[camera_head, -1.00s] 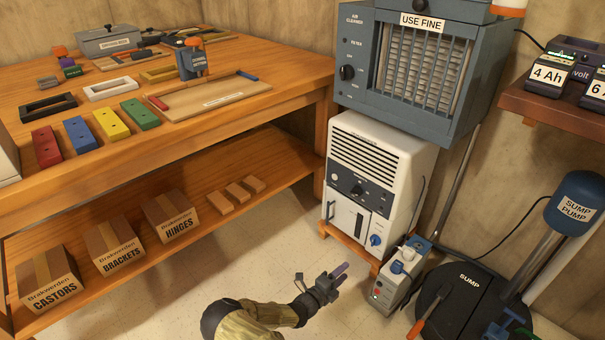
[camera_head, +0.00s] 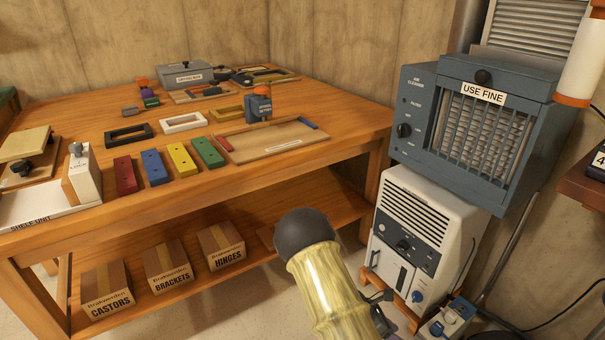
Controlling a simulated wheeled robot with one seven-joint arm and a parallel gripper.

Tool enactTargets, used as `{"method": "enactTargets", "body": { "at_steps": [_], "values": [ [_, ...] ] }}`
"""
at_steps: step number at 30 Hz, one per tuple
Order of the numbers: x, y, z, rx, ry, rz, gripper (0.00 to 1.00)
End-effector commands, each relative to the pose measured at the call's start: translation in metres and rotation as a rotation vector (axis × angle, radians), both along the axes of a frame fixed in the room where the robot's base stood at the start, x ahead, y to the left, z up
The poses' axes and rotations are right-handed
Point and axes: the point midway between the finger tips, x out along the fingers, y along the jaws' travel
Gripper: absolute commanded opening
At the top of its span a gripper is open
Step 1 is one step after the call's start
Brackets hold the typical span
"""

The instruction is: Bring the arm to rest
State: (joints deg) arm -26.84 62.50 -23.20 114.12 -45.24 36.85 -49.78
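My arm (camera_head: 328,285) rises from the bottom edge of the head view, in front of the bench's lower shelf and left of the white dehumidifier-like unit. It has a dark rounded joint and a yellowish sleeve. A dark wrist part with a small bracket shows at its lower right end. My gripper's fingers are cut off by the bottom of the picture, so I cannot see whether they hold anything.
The wooden bench (camera_head: 84,220) carries coloured blocks, trays and tools. Its lower shelf holds labelled boxes, including HINGES (camera_head: 222,250). The blue-grey air cleaner (camera_head: 426,130) stands on the white unit (camera_head: 392,250) at right. A grey box (camera_head: 440,322) sits at the bottom edge.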

Motion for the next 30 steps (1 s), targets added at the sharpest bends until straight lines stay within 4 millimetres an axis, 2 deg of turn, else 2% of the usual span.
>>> {"method": "enactTargets", "body": {
  "at_steps": [1,11,24,30],
  "values": [
    [-0.005,0.003,0.018,0.041,-0.057,-0.072,0.48],
    [-0.033,0.037,0.101,0.272,-0.405,-0.551,0.48],
    [-0.069,0.074,0.223,0.511,-0.802,-1.181,0.48],
    [-0.085,0.083,0.267,0.586,-0.937,-1.419,0.48]
  ]
}}
